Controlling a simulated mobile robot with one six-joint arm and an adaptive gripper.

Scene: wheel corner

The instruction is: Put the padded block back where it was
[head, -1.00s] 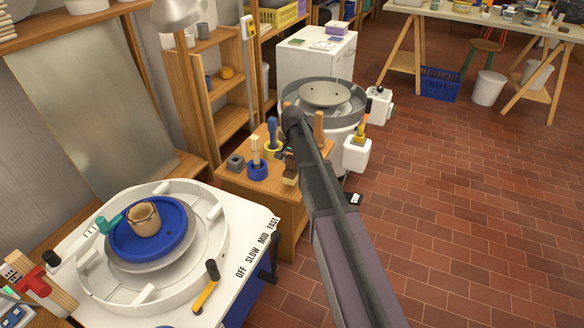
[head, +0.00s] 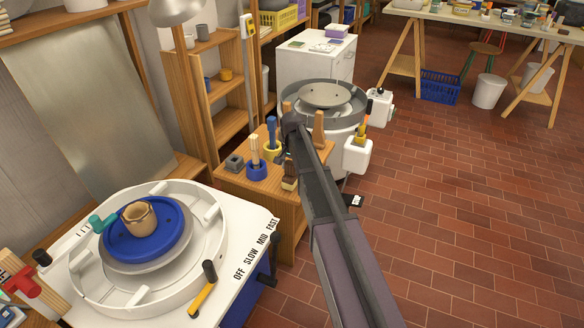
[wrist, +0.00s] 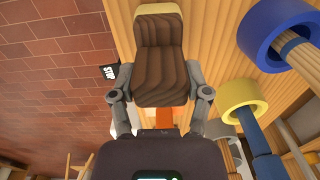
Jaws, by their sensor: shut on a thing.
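The padded block (wrist: 160,72) is dark grained brown with a pale, cream-tan end. In the wrist view it sits between the two grey fingers of my gripper (wrist: 160,96), which are shut on it from both sides. In the head view the block (head: 289,183) shows small and low beside my arm, over the front right part of the wooden stand (head: 268,190). My arm partly hides the gripper there. I cannot tell whether the block touches the stand top.
A blue ring holder (head: 256,171) and a yellow one (head: 271,153), both with tools, stand close left of the block. A small grey block (head: 234,162) lies further left. A potter's wheel (head: 325,95) stands behind, another wheel (head: 222,225) in front. Tiled floor is open at right.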

